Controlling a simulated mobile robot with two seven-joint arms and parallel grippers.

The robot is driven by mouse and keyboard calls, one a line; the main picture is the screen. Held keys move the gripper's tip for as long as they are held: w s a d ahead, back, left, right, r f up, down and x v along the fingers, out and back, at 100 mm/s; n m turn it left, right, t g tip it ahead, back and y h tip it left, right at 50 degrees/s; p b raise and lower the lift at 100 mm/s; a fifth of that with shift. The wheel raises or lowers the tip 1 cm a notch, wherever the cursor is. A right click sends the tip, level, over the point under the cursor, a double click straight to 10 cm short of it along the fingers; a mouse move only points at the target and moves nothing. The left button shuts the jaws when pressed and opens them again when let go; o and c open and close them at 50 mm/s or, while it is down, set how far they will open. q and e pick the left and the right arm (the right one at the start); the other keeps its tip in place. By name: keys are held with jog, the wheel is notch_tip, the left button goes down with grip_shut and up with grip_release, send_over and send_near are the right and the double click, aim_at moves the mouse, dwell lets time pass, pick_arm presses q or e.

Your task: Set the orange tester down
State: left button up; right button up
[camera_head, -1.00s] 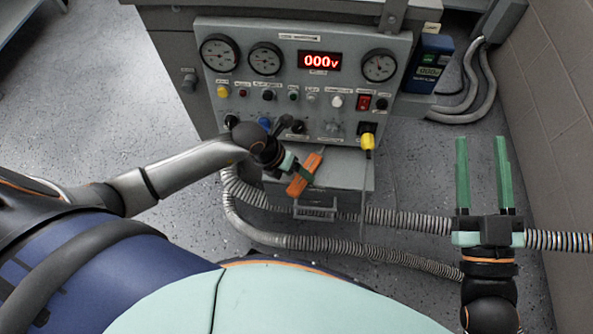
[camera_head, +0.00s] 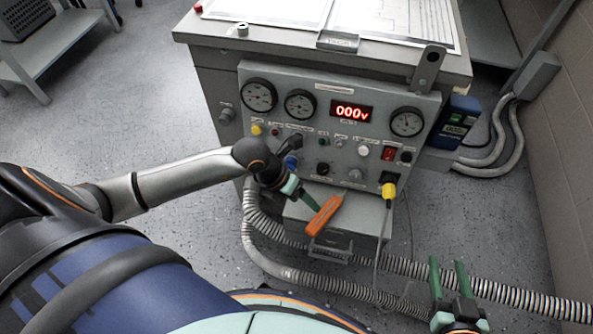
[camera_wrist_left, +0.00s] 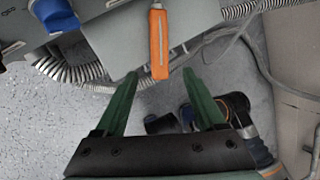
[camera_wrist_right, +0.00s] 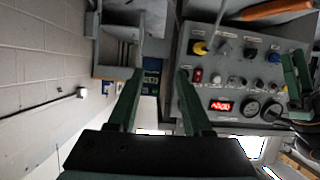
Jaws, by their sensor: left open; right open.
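The orange tester (camera_head: 323,216) is a slim bar on the grey box (camera_head: 298,212) under the panel, slanted near its front edge. It appears to rest on the box, though contact underneath is hidden. My left gripper (camera_head: 308,201) is beside it, partly overlapping it in the head view. In the left wrist view the tester (camera_wrist_left: 159,45) lies just beyond the two parted fingertips (camera_wrist_left: 166,75), with nothing between them. My right gripper (camera_head: 448,262) is open and empty at the lower right; its wrist view shows the tester (camera_wrist_right: 275,9) at the top edge.
The grey panel (camera_head: 335,137) has gauges, knobs and a red display reading 000v. A yellow plug (camera_head: 389,192) sits at its lower right, its cable hanging down. Ribbed hoses (camera_head: 300,272) run below the box. A blue meter (camera_head: 454,122) hangs right of the panel.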

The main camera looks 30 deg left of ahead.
pick_arm(q)
jog(key=s+d+r+n+h, duration=0.35)
jog(key=d+r+h, duration=0.5)
jog(key=d, duration=0.35)
notch_tip(320, 180, up, 9)
jog(key=w+n+t+h, duration=0.2)
jog(key=w+n+t, duration=0.1)
jog(key=n+t, duration=0.55)
jog(key=w+a+f+n+t+y, duration=0.1)
jog(key=a+f+n+t+y, duration=0.2)
jog(key=n, duration=0.4)
jog(key=w+a+f+n+t+y, duration=0.1)
jog(key=a+n+t+y, duration=0.15)
jog(key=n+y, duration=0.35)
jog(key=s+a+f+n+g+y, duration=0.2)
jog(key=s+a+f+n+g, duration=0.1)
jog(key=s+f+n+g, duration=0.3)
notch_tip(320, 180, down, 5)
jog(key=n, duration=0.2)
jog(key=shift+s+r+n, duration=0.15)
jog(key=shift+s+n, duration=0.1)
jog(key=shift+n, duration=0.05)
pick_arm(e)
jog(key=shift+g, duration=0.9)
jog(key=s+f, duration=0.1)
jog(key=f, duration=0.1)
jog(key=s+f, duration=0.1)
jog(key=shift+s+f, duration=0.1)
jog(key=shift+f, duration=0.25)
jog(key=shift+a, duration=0.1)
